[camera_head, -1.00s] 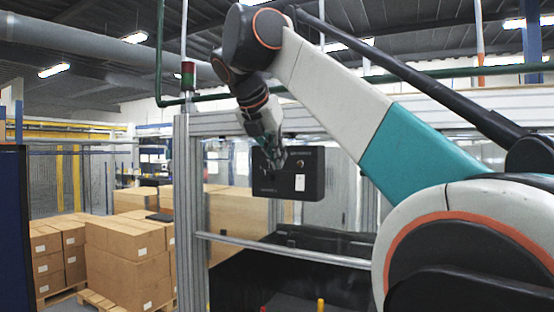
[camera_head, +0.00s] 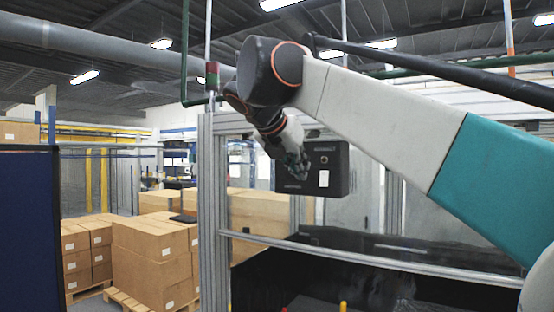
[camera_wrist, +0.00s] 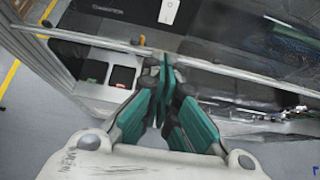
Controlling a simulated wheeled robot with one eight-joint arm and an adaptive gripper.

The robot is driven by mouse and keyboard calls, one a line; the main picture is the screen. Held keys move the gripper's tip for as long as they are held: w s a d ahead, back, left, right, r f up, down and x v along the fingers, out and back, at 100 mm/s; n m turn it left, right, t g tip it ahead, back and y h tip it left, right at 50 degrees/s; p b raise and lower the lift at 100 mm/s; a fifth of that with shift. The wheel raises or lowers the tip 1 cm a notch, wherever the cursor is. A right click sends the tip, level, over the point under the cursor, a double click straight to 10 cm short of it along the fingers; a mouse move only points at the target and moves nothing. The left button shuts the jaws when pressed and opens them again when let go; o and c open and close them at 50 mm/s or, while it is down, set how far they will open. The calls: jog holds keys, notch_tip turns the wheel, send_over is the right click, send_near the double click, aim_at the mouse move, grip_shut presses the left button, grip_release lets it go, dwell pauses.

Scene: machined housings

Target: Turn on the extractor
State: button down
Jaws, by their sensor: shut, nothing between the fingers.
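A dark control box (camera_head: 338,168) is mounted on the metal frame in the head view. Its front has a white rectangular part (camera_head: 323,179) and a small round part above it. In the wrist view, the dark box face (camera_wrist: 115,8) runs along the top edge, with a white rocker switch (camera_wrist: 168,12). My gripper (camera_head: 300,170) is in front of the box's left part and hides some of it. In the wrist view, my gripper (camera_wrist: 165,68) has its teal fingers together and empty, below the switch in the picture. I cannot tell the switch's position.
A metal post (camera_head: 211,215) and a horizontal rail (camera_head: 350,255) frame a dark machine. A small panel with red and green buttons (camera_wrist: 122,76) shows in the wrist view. Cardboard boxes (camera_head: 150,250) are stacked at left, beside a dark blue panel (camera_head: 28,230).

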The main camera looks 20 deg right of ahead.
aim_at(323, 186)
jog(key=x, duration=0.4)
jog(key=r+p+x, duration=0.1)
jog(key=x, duration=0.3)
jog(key=d+p+x, duration=0.1)
jog(key=x, duration=0.2)
jog(key=shift+w+d, duration=0.2)
jog(key=shift+w, duration=0.25)
jog(key=shift+d, duration=0.1)
jog(key=shift+w+d+f, duration=0.2)
jog(key=shift+w, duration=0.05)
jog(key=shift+r+p, duration=0.1)
jog(key=shift+p, duration=0.25)
jog(key=shift+r+p, duration=0.65)
jog(key=shift+r, duration=0.1)
jog(key=shift+a, duration=0.15)
